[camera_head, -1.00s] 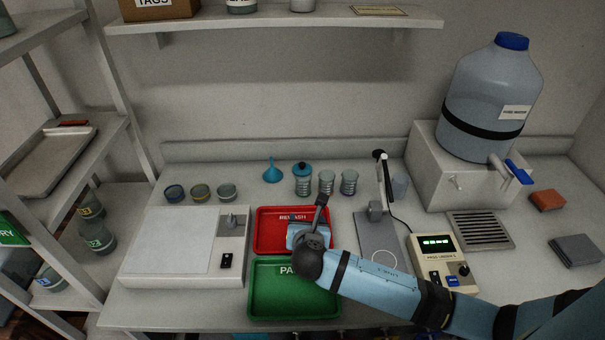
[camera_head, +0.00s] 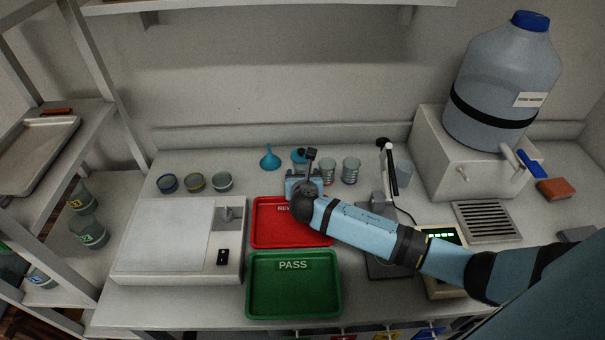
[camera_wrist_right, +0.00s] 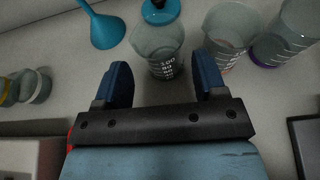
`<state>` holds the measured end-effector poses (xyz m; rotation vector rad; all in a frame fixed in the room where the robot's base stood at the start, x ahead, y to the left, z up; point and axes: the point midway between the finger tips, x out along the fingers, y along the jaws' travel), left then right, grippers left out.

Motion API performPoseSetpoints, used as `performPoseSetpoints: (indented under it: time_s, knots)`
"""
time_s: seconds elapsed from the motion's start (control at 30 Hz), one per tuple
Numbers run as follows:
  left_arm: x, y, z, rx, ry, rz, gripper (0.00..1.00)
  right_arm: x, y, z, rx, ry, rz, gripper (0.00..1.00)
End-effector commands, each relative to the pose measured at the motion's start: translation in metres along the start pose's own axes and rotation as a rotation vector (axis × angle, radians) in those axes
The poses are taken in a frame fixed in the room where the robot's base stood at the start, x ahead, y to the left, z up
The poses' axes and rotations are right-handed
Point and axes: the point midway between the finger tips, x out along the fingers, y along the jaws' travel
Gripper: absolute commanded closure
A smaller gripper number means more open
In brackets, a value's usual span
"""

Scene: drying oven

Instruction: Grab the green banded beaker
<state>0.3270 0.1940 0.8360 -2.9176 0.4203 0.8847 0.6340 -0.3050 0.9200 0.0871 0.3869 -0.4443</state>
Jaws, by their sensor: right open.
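No green band is clear on any beaker. A clear beaker with white markings (camera_wrist_right: 157,48) stands ahead of and between my right gripper's fingers (camera_wrist_right: 163,68) in the right wrist view. Its band colour cannot be told. To its right stand a beaker with an orange band (camera_wrist_right: 230,28) and one with a purple band (camera_wrist_right: 288,35). They also show in the head view, the orange-banded one (camera_head: 328,170) left of the purple-banded one (camera_head: 351,170). My right gripper (camera_head: 303,178) is open and empty behind the red tray, hiding the nearest beaker there. My left gripper is out of view.
A blue-topped item (camera_head: 298,155) stands behind the beakers, with a blue funnel (camera_head: 269,158) to its left. Small banded dishes (camera_head: 195,182) sit further left. The red tray (camera_head: 262,236) and green tray (camera_head: 292,300) lie in front. A stand (camera_head: 390,170) rises at right.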

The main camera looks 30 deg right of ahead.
Motion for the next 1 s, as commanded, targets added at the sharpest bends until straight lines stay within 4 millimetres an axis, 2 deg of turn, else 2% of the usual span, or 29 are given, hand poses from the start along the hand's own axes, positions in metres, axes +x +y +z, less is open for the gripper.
performPoseSetpoints:
  time_s: [0.33,0.63,0.8,1.0]
  knots:
    - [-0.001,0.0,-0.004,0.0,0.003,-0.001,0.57,0.045,-0.001,0.001,0.001,0.001,-0.001,0.35]
    - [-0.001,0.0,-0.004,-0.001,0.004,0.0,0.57,0.05,-0.001,0.001,0.001,0.001,0.001,0.35]
    - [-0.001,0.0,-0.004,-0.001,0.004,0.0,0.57,0.05,-0.001,0.0,0.001,0.001,0.001,0.74]
    - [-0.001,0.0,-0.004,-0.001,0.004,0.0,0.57,0.05,-0.001,0.001,0.001,0.001,0.001,0.74]
